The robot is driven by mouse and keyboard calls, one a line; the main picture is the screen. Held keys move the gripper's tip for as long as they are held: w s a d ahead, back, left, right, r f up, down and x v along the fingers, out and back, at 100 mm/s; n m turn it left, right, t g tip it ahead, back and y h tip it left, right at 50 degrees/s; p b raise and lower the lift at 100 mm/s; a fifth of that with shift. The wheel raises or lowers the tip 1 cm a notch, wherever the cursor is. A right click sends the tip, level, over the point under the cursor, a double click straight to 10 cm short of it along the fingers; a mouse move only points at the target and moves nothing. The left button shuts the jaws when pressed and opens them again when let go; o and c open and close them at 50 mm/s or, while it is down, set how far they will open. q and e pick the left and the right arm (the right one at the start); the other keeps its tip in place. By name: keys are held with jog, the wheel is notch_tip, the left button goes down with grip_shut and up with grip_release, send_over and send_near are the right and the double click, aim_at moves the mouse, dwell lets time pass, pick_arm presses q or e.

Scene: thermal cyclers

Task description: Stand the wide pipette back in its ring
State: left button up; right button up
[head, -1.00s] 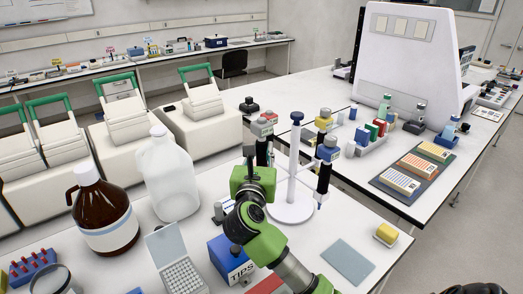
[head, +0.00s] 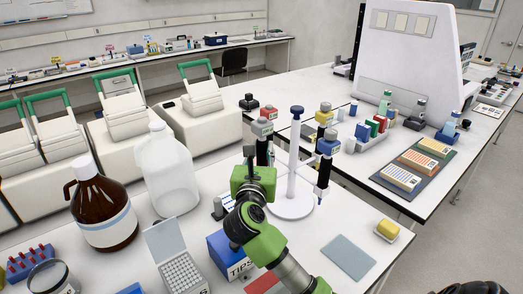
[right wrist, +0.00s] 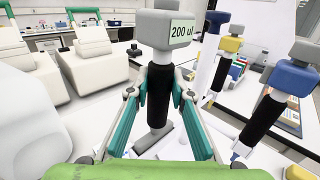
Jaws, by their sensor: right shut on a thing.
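The wide pipette, with a grey head labelled 200 ul and a black grip, stands upright in my right gripper in the right wrist view (right wrist: 158,85). In the head view its grey head (head: 262,128) shows just left of the white stand (head: 291,204). My right gripper (right wrist: 158,108) is shut on the black grip, one teal finger at each side. In the head view the gripper (head: 252,158) is partly hidden by its own green arm. The stand's rings are hard to make out; I cannot tell the pipette tip's position. My left gripper is not in view.
A blue-headed pipette (head: 328,147) and a yellow-headed one (head: 323,118) hang on the stand, close to the right. A blue tips box (head: 228,258), a clear jug (head: 168,175) and a brown bottle (head: 101,210) stand left. A grey mat (head: 348,257) lies front right.

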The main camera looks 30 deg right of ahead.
jog(key=shift+s+a+f, duration=0.1)
jog(key=shift+f, duration=0.2)
jog(key=o, duration=0.8)
jog(key=shift+c, duration=0.2)
jog(key=shift+f, duration=0.1)
jog(key=shift+s+a+f, duration=0.1)
jog(key=v, duration=0.7)
jog(key=shift+s+a+r, duration=0.2)
jog(key=shift+s+r, duration=0.15)
jog(key=shift+r, duration=0.05)
